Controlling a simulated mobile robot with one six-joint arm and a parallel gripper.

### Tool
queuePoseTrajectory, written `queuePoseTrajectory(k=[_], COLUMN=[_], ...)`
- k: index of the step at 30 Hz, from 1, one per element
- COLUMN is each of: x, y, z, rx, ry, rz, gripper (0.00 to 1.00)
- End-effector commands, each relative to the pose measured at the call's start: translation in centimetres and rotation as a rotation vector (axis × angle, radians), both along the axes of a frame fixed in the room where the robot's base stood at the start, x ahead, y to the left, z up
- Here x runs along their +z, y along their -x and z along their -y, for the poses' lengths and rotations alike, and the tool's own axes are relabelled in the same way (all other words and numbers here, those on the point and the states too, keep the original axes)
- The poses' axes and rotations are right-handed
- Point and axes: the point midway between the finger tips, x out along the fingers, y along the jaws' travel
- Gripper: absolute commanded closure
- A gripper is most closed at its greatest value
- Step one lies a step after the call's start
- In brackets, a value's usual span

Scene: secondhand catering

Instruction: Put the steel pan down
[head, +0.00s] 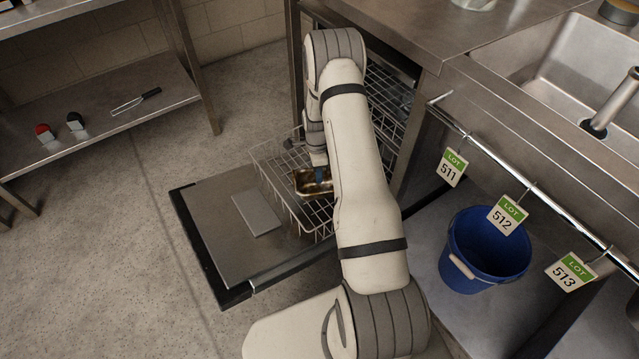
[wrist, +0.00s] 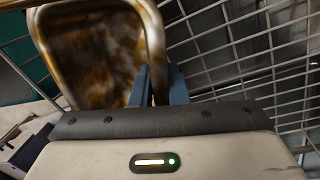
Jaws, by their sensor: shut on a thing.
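The steel pan (head: 303,183) is a small rectangular pan with brown stains inside, seen in the head view at the dishwasher's pulled-out wire rack (head: 283,162). In the wrist view the pan (wrist: 95,55) fills the upper left, and the rack's wires (wrist: 235,45) run beside and behind it. My gripper (head: 320,175) is shut on the pan's rim; its blue fingers (wrist: 158,85) pinch the near right edge in the wrist view. My arm hides part of the pan and rack in the head view. I cannot tell whether the pan touches the rack's floor.
The open dishwasher door (head: 215,225) lies flat under the rack. A blue bucket (head: 485,250) stands at right below a rail with lot tags (head: 507,215). A low steel shelf (head: 95,120) at left holds a fork and small items. The floor at left is clear.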

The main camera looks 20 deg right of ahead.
Motion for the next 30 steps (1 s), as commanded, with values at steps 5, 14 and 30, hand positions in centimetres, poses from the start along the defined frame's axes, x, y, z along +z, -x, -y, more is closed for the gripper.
queuePoseTrajectory(k=[5, 14, 30], x=[-2.5, -5.9, -6.0], y=[0.0, 0.0, 0.0], z=[0.0, -0.1, -0.1], rx=[0.002, 0.003, 0.004], ry=[0.000, 0.000, 0.000], rz=[0.000, 0.000, 0.001], gripper=[1.00, 1.00, 0.68])
